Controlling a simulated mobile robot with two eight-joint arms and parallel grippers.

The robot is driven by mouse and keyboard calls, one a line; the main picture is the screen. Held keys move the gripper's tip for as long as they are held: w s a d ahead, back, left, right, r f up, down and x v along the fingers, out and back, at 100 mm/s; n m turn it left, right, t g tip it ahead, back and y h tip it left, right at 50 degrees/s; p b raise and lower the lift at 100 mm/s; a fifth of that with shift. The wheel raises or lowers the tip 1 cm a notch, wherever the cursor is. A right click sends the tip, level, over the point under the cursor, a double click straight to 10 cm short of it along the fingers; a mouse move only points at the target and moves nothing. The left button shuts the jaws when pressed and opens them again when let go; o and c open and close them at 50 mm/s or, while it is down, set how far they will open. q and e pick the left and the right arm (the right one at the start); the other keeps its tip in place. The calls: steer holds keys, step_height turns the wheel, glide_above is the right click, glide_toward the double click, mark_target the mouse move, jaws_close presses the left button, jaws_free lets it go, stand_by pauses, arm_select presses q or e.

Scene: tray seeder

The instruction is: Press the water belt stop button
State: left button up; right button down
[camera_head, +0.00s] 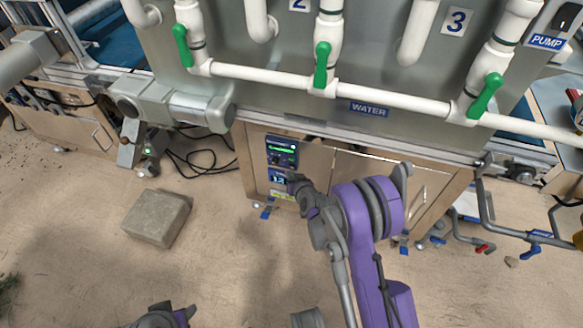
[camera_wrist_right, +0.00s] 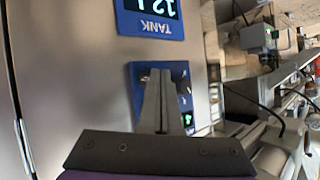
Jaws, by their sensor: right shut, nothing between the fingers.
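My right gripper (camera_head: 292,180) is shut and empty, in front of the cabinet just below this panel. In the wrist view its fingers (camera_wrist_right: 158,72) overlap the panel and hide its middle; I cannot tell whether they touch it. A dark part, likely my left gripper (camera_head: 165,315), shows at the bottom edge.
A blue TANK display (camera_wrist_right: 150,18) sits by the control panel. White pipes with green valve handles (camera_head: 322,64) run above the cabinet. A grey motor (camera_head: 175,103) sticks out at left. A stone block (camera_head: 157,217) lies on the floor. Blue-handled pipes (camera_head: 535,236) stand at right.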

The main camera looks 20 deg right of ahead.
steer(key=shift+w, duration=0.15)
steer(key=shift+w+d, duration=0.25)
steer(key=shift+w+d, duration=0.2)
steer(key=shift+w, duration=0.1)
stand_by(1.1)
steer(key=shift+s+a, duration=0.1)
steer(key=shift+s+a+b, duration=0.35)
steer(key=shift+s, duration=0.25)
steer(key=s+a+b, duration=0.1)
steer(key=s, duration=0.1)
steer(key=s+a, duration=0.1)
steer(key=s, duration=0.1)
steer(key=shift+a+b, duration=0.35)
steer(key=shift+a, duration=0.05)
